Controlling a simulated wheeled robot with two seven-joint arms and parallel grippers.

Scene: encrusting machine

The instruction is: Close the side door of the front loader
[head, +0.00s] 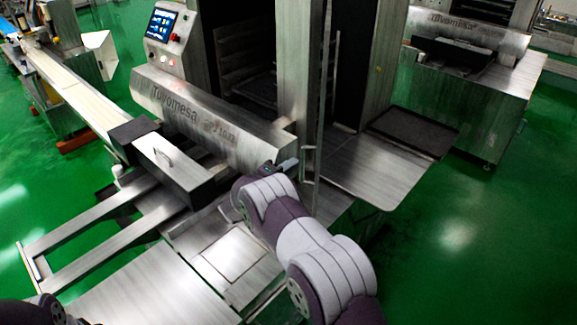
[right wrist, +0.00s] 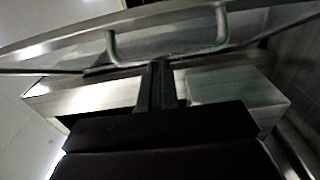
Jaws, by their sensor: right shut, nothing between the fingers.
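The side door (head: 322,110) of the front loader stands open, seen nearly edge-on in the head view as a tall narrow panel with a thin metal frame. Its bar handle (head: 303,165) is low on the panel. In the right wrist view the door panel (right wrist: 70,52) crosses the top, with the curved handle (right wrist: 165,54) on its face. My right gripper (right wrist: 157,85) is shut and empty, with its fingers pointing at the panel between the handle's ends. I cannot tell whether they touch it. In the head view the gripper (head: 290,165) is largely hidden by my right arm.
A long steel housing (head: 205,115) marked "Tuvomesa" lies left of the door, near my right arm. A steel shelf (head: 360,170) with a dark tray (head: 412,130) sticks out to the right. A touchscreen (head: 160,25) stands behind. Green floor (head: 480,240) is clear at right.

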